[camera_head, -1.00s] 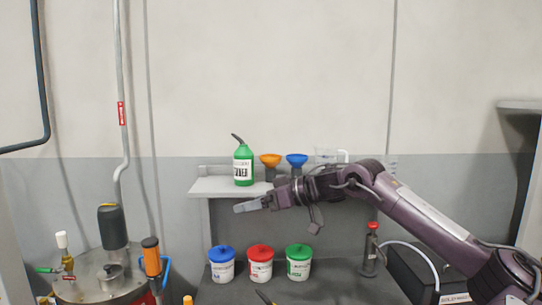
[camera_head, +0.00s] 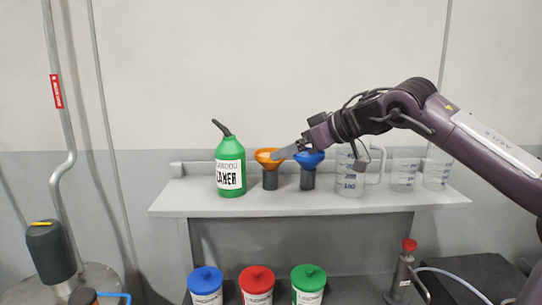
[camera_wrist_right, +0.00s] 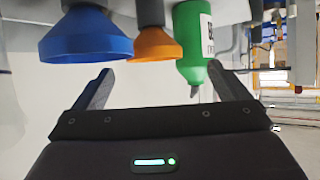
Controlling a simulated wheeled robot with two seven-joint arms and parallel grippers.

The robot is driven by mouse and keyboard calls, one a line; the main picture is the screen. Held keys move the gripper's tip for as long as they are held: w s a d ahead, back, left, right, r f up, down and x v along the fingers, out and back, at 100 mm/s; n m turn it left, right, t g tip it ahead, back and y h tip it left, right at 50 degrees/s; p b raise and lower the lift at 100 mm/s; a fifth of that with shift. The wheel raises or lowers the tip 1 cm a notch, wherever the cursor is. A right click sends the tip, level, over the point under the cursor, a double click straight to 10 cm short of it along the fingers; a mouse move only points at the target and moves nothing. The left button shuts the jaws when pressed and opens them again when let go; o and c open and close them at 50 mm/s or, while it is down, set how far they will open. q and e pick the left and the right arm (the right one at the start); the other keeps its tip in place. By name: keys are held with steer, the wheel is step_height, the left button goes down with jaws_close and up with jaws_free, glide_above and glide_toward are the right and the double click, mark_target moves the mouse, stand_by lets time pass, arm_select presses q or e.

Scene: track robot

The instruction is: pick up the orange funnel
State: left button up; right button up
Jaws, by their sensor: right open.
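The orange funnel (camera_head: 266,157) stands wide end up on a dark holder on the grey shelf (camera_head: 180,203), between the green bottle (camera_head: 230,170) and the blue funnel (camera_head: 309,160). My right gripper (camera_head: 284,152) is at the orange funnel's right side in the head view, overlapping part of its rim and the blue funnel. In the right wrist view, which looks upside down, the open, empty fingers (camera_wrist_right: 160,82) point toward the orange funnel (camera_wrist_right: 155,45), with the blue funnel (camera_wrist_right: 86,38) at the left. I cannot tell if they touch it. My left gripper is out of view.
Clear measuring jugs (camera_head: 350,172) stand right of the blue funnel on the shelf. Below are tubs with blue (camera_head: 205,280), red (camera_head: 257,280) and green (camera_head: 309,278) lids, and a red-topped cylinder (camera_head: 402,270).

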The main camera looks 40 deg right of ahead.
mark_target(272, 151)
steer(key=p+x, duration=0.6)
steer(key=p, duration=0.1)
steer(key=shift+w+d+r, duration=0.2)
steer(key=shift+w+d, duration=0.05)
steer(key=shift+w, duration=0.4)
steer(key=shift+w+a+f, duration=0.1)
steer(key=shift+w+f, duration=0.2)
steer(key=shift+f, duration=0.1)
steer(key=c, duration=1)
